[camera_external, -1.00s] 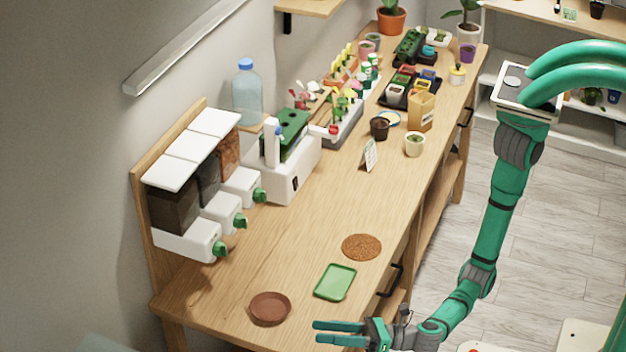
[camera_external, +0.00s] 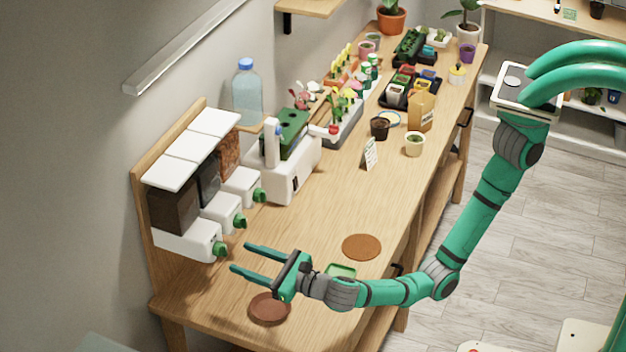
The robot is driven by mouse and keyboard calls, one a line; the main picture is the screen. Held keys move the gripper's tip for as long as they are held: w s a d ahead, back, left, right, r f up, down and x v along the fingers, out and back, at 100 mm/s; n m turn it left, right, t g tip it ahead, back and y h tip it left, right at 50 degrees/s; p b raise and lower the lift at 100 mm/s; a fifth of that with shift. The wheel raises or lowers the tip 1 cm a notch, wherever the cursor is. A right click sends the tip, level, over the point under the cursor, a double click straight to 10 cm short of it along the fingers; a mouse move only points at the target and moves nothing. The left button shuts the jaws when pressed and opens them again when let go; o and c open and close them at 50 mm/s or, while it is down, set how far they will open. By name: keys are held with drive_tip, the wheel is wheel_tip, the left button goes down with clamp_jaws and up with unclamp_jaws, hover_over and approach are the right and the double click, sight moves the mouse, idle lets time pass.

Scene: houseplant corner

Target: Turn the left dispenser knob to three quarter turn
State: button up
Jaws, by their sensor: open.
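The dispenser (camera_external: 187,190) stands against the wall at the left, with three white-lidded bins in a row on a wooden back. Each bin has a white spout block with a green knob. The left knob (camera_external: 220,249) is the one nearest the camera; its exact turn angle is too small to read. The middle knob (camera_external: 240,221) and the right knob (camera_external: 259,195) sit farther back. My gripper (camera_external: 240,256) is open and empty, its two green fingers pointing left towards the left knob. The fingertips appear just right of that knob and apart from it.
A brown saucer (camera_external: 268,312) lies below my gripper. A green tray (camera_external: 341,270) is partly hidden by my arm. A round brown mat (camera_external: 362,247) lies behind it. A white machine (camera_external: 290,175) stands beyond the dispenser. The middle of the wooden bench is clear.

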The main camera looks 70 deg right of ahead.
sight(226, 252)
drive_tip(key=w, duration=0.5)
drive_tip(key=shift+w+d, duration=0.2)
drive_tip(key=shift+w, duration=0.15)
drive_tip(key=c, duration=1.1)
drive_tip(key=shift+o, duration=0.2)
